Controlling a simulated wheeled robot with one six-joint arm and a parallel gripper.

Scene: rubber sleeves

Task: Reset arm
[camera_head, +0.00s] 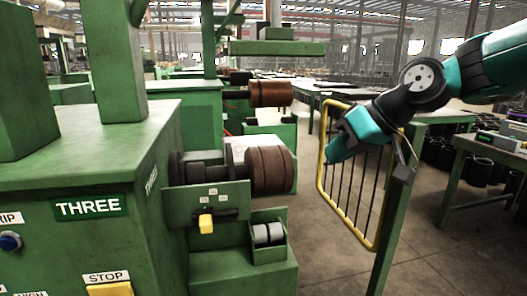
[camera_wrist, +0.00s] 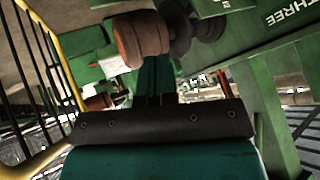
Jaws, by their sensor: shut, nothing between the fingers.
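My gripper (camera_head: 334,154) hangs at the end of my teal and black arm in the head view, beside the yellow-framed guard and to the right of the machine. Its fingers are together and empty. In the wrist view the teal fingers (camera_wrist: 155,82) reach forward side by side with nothing between them. A brown rubber sleeve (camera_head: 269,171) sits around the drum of the green machine marked THREE (camera_head: 120,160). The sleeve also shows in the wrist view (camera_wrist: 142,38), just past the fingertips in the picture. The gripper is apart from it.
The yellow guard (camera_head: 323,160) with black bars stands close to my gripper, on a green post (camera_head: 388,225). Grey rolls (camera_head: 268,233) sit in a small green box below the drum. A table (camera_head: 490,150) stands at right. Bare floor (camera_head: 440,265) shows at lower right.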

